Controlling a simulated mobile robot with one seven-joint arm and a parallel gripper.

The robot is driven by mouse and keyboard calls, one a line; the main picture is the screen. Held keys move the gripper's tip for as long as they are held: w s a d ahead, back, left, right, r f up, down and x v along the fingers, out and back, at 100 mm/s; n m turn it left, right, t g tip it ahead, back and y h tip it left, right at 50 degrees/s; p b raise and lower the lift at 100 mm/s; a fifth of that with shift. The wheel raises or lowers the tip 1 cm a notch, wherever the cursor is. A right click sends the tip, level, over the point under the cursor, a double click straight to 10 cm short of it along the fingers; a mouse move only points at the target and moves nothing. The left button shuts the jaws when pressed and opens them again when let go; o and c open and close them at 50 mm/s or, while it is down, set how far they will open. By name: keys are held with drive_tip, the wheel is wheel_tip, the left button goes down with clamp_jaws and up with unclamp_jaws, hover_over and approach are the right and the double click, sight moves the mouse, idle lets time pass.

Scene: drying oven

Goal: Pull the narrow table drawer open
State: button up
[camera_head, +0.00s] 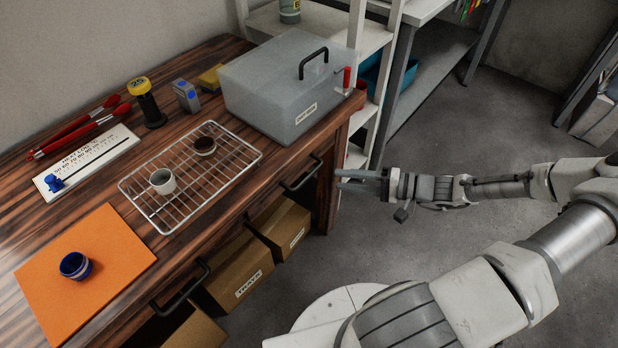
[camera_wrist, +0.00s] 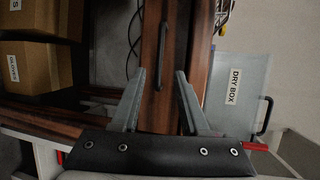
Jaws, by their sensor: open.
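The wooden table has two black bar handles on its front. The right drawer's handle (camera_head: 301,174) is below the dry box, and its drawer front looks flush with the table. I cannot be sure from its width that this is the narrow drawer. My gripper (camera_head: 340,178) is right of this handle, in front of the table and apart from it. In the wrist view, a black handle (camera_wrist: 163,55) on the wood front lies beyond the two spread fingertips (camera_wrist: 160,72), roughly between them. The jaws are open and empty.
The left drawer handle (camera_head: 180,288) is nearer. Cardboard boxes (camera_head: 240,272) stand under the table. On top are a translucent dry box (camera_head: 285,85), a wire rack (camera_head: 240,158) with two cups, and an orange mat (camera_head: 115,245) with a blue cup.

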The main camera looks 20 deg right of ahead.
sight(309, 175)
drive_tip(key=b+x, duration=0.2)
drive_tip(key=x, duration=0.8)
drive_tip(key=shift+d, duration=0.1)
drive_tip(key=shift+c, duration=0.2)
clamp_jaws()
idle(0.9)
